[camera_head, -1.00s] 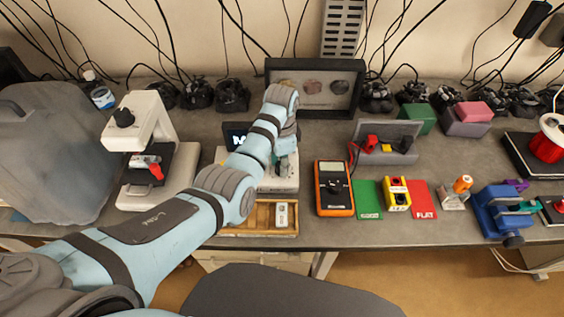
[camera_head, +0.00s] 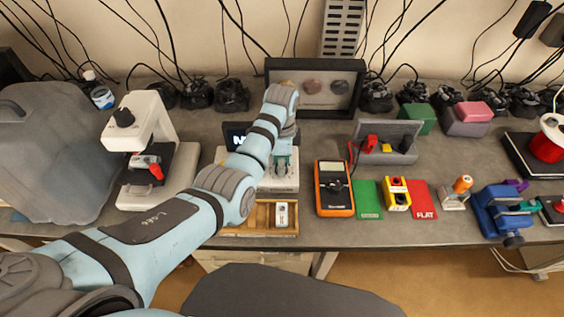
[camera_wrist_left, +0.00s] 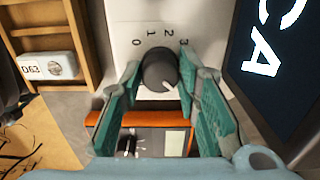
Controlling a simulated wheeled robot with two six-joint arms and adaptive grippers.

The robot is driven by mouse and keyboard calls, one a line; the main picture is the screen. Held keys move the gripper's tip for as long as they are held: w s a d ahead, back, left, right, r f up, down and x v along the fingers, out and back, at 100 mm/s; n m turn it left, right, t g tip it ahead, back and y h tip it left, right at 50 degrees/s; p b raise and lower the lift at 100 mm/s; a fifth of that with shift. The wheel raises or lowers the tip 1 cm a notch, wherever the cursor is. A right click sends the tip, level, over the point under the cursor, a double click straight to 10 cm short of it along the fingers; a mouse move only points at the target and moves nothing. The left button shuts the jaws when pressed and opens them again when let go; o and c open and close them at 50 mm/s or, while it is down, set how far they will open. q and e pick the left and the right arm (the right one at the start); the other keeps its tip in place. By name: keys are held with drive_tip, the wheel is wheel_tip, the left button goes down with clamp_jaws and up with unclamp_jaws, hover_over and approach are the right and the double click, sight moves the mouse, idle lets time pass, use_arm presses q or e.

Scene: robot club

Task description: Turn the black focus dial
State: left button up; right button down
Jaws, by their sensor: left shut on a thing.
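A black dial (camera_wrist_left: 160,69) with a white pointer mark sits on a white panel printed with 0, 1, 2 and 3. The pointer faces the lower right in the wrist view. My left gripper (camera_wrist_left: 161,82) is shut on this dial, one teal finger on each side. In the head view my left gripper (camera_head: 283,164) is over the white box (camera_head: 278,185), and my arm hides the dial. A white microscope-like device (camera_head: 160,123) with a black knob (camera_head: 123,117) on top stands at the left, away from the gripper. My right gripper is not in view.
A wooden tray (camera_head: 232,229) lies in front of the white box. An orange multimeter (camera_head: 335,189) stands close on the right, then green and red mats (camera_head: 423,203). A dark screen (camera_wrist_left: 284,62) rises behind the box. A framed display (camera_head: 315,65) is behind.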

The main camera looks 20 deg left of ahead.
use_arm(q)
drive_tip(key=o, duration=1.2)
drive_tip(key=shift+s+f, duration=0.1)
drive_tip(key=shift+f, duration=0.05)
drive_tip(key=shift+c, duration=0.2)
drive_tip(key=shift+r, duration=0.3)
wheel_tip(320, 180, up, 7)
